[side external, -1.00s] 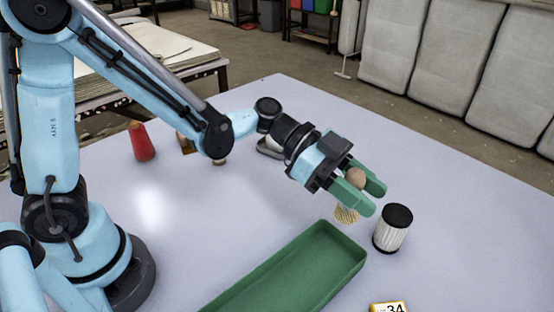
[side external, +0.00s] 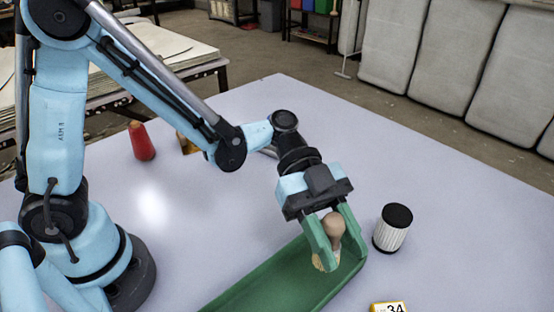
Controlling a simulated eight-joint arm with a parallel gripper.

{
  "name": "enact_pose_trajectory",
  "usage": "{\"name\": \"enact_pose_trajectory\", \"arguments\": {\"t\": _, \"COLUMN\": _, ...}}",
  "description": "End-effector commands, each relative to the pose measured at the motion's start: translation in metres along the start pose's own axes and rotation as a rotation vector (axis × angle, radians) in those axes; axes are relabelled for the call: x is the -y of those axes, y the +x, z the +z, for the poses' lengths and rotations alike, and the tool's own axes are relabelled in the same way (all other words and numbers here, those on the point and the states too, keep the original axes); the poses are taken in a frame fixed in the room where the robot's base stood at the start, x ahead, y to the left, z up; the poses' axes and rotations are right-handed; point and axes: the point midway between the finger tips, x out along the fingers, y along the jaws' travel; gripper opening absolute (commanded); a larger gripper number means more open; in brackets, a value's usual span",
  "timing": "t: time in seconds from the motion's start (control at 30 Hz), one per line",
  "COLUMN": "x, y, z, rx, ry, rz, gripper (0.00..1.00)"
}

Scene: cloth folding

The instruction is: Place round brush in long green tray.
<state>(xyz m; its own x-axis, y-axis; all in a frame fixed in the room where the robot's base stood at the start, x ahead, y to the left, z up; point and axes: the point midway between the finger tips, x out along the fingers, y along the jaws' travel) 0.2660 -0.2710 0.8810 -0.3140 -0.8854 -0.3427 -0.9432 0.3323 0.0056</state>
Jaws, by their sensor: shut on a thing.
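The round brush (side external: 333,226) has a brown knob handle and pale bristles below it. My gripper (side external: 334,247) has green fingers and is shut on the brush, pointing down. The long green tray (side external: 270,285) lies on the table at the bottom middle, partly cut off by the lower picture edge. The brush is over the far right end of the tray, with its bristles low near the tray floor. I cannot tell whether they touch it. The fingers hide part of the brush and of the tray's far wall.
A black-capped cylinder with pleated white sides (side external: 392,230) stands just right of the tray. A yellow-edged number card (side external: 388,308) lies at the bottom. A red cone-shaped thing (side external: 141,141) stands at the back left.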

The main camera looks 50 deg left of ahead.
Motion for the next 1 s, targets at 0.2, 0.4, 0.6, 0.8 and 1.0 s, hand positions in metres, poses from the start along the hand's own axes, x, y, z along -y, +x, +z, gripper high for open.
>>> {"name": "enact_pose_trajectory", "arguments": {"t": 0.2, "x": 0.028, "y": -0.016, "z": 0.029, "rx": 0.0, "ry": -0.001, "rz": -0.004, "gripper": 0.07}}
{"name": "enact_pose_trajectory", "arguments": {"t": 0.4, "x": 0.048, "y": -0.028, "z": 0.051, "rx": 0.0, "ry": -0.001, "rz": -0.003, "gripper": 0.07}}
{"name": "enact_pose_trajectory", "arguments": {"t": 0.6, "x": 0.055, "y": -0.032, "z": 0.06, "rx": 0.0, "ry": -0.001, "rz": -0.002, "gripper": 0.07}}
{"name": "enact_pose_trajectory", "arguments": {"t": 0.8, "x": 0.055, "y": -0.024, "z": 0.081, "rx": 0.0, "ry": -0.001, "rz": -0.001, "gripper": 0.07}}
{"name": "enact_pose_trajectory", "arguments": {"t": 1.0, "x": 0.055, "y": -0.019, "z": 0.096, "rx": 0.0, "ry": -0.001, "rz": -0.001, "gripper": 0.07}}
